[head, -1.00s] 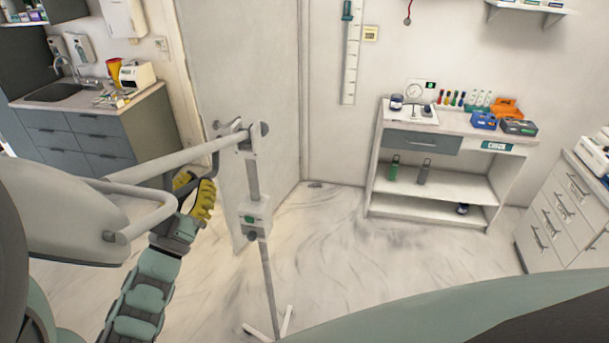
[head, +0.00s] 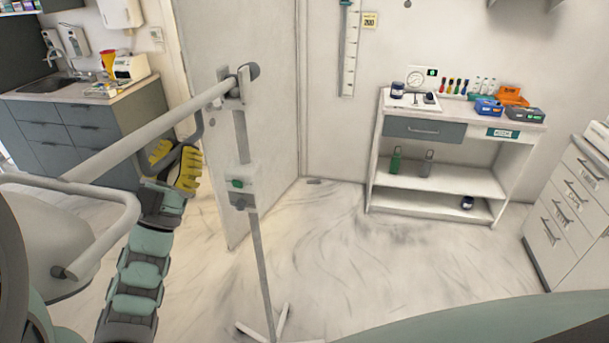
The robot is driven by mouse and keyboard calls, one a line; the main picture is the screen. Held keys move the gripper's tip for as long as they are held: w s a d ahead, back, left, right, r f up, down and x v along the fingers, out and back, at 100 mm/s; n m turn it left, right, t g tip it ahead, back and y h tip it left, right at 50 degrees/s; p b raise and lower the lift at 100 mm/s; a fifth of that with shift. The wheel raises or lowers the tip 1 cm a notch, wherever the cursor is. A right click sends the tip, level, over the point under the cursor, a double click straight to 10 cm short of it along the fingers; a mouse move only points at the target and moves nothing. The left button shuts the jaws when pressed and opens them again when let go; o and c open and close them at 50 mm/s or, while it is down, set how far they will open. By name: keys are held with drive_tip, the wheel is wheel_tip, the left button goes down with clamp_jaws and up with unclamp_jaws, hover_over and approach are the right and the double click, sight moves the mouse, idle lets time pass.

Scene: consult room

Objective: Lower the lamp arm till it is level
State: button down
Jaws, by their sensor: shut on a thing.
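The lamp arm (head: 150,130) is a long pale grey bar. It slants in the head view from the joint (head: 238,85) atop its stand down to the lower left. The lamp head (head: 45,225), a pale rounded shell with a looped bar, is at the left edge, partly cut off. A thin grey handle (head: 200,124) hangs under the lamp arm near the joint. My gripper (head: 174,165), with yellow finger pads, is shut on this handle below the bar. The exact contact is partly hidden by the fingers.
The stand's pole (head: 257,240) carries a box with a green knob and has splayed feet (head: 278,325) on the floor. A shelf unit (head: 450,140) and a drawer cabinet (head: 575,205) stand right. A sink counter (head: 80,140) is left. The middle floor is clear.

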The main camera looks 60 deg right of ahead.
drive_tip(key=shift+d+f+b, duration=0.2)
drive_tip(key=shift+f+b, duration=0.8)
drive_tip(key=shift+r+h, duration=0.1)
drive_tip(key=shift+h, duration=0.2)
drive_tip(key=c, duration=1.3)
unclamp_jaws()
drive_tip(key=shift+s, duration=0.1)
drive_tip(key=shift+c, duration=0.2)
drive_tip(key=o, duration=0.3)
drive_tip(key=shift+a, duration=0.1)
drive_tip(key=shift+o, duration=0.2)
drive_tip(key=shift+a, duration=0.1)
drive_tip(key=v, duration=1.1)
drive_tip(key=shift+a+f, duration=0.3)
